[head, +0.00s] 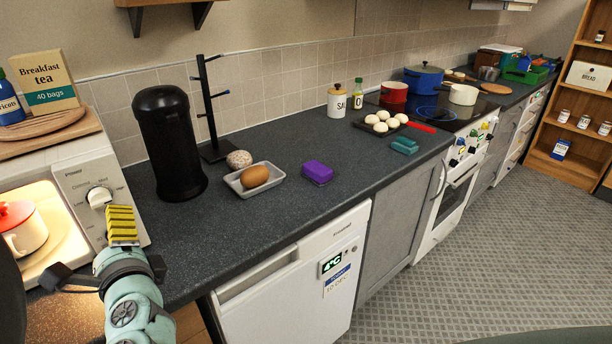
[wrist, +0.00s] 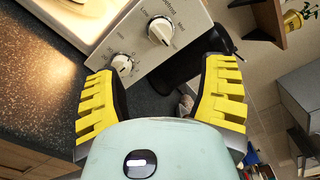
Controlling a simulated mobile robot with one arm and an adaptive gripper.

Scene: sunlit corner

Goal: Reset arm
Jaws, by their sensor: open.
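My gripper (head: 122,226) shows in the head view at the lower left, in front of the microwave's control panel (head: 92,194). In the wrist view my gripper (wrist: 160,100) has its two yellow ribbed fingers spread apart, with nothing between them. The microwave panel with its two knobs (wrist: 160,30) lies beyond the fingertips in the wrist view. The fingers look apart from the panel, but the exact gap is hard to tell.
The lit microwave holds a red-lidded white pot (head: 24,232). A black canister (head: 168,142), a mug tree (head: 210,110), a tray (head: 240,190) with a brown egg-shaped item, and a purple block (head: 318,173) stand on the counter (head: 270,225). Open floor (head: 480,260) lies to the right.

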